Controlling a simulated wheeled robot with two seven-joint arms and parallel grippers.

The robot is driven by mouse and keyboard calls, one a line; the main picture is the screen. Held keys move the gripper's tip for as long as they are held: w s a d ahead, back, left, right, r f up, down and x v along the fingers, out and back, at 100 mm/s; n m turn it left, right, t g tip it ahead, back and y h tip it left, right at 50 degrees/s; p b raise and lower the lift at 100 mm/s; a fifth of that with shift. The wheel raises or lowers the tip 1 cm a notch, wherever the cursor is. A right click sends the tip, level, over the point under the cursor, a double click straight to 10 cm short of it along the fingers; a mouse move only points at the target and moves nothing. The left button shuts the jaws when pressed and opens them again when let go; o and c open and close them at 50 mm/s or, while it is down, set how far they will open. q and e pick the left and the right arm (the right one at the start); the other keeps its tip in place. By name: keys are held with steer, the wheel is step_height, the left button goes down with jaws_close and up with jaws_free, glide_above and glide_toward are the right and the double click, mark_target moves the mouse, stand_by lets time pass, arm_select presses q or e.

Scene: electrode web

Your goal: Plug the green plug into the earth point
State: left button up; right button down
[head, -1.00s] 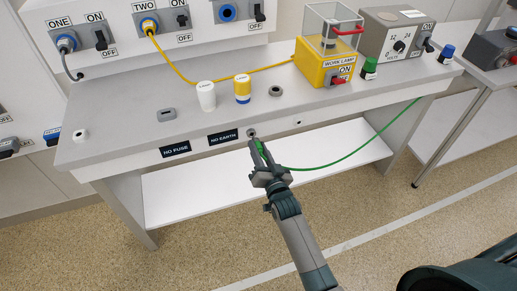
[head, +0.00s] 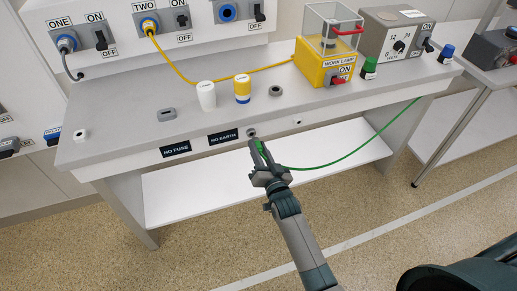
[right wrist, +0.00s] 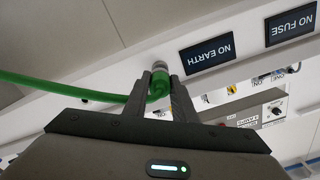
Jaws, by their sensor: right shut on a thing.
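My right gripper (head: 257,148) is at the front edge of the bench, its fingers shut on the green plug (right wrist: 159,84). A green cable (head: 335,161) runs from the plug to the right and up to the bench's right end. The earth point (head: 251,133) is a small round socket in the bench's front face, just right of the dark NO EARTH sign (head: 223,137). In the right wrist view the plug's front end lines up with the grey socket (right wrist: 160,66) and seems to meet it; I cannot tell how deep it sits. My left gripper is not in view.
The NO FUSE sign (head: 176,149) is left of the NO EARTH sign. A white lower shelf (head: 200,190) lies below.

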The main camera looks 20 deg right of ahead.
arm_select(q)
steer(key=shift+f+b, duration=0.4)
arm_select(e)
steer(key=shift+w, duration=1.3)
steer(key=c, duration=1.4)
jaws_free()
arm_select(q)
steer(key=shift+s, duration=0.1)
arm_select(e)
steer(key=shift+s, duration=0.15)
arm_select(q)
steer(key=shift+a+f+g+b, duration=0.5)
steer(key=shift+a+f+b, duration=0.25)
steer(key=shift+b, duration=0.25)
arm_select(e)
steer(key=shift+s+d, duration=0.15)
steer(key=shift+s, duration=4.15)
steer(key=shift+s+d, duration=0.1)
steer(key=shift+s, duration=4.2)
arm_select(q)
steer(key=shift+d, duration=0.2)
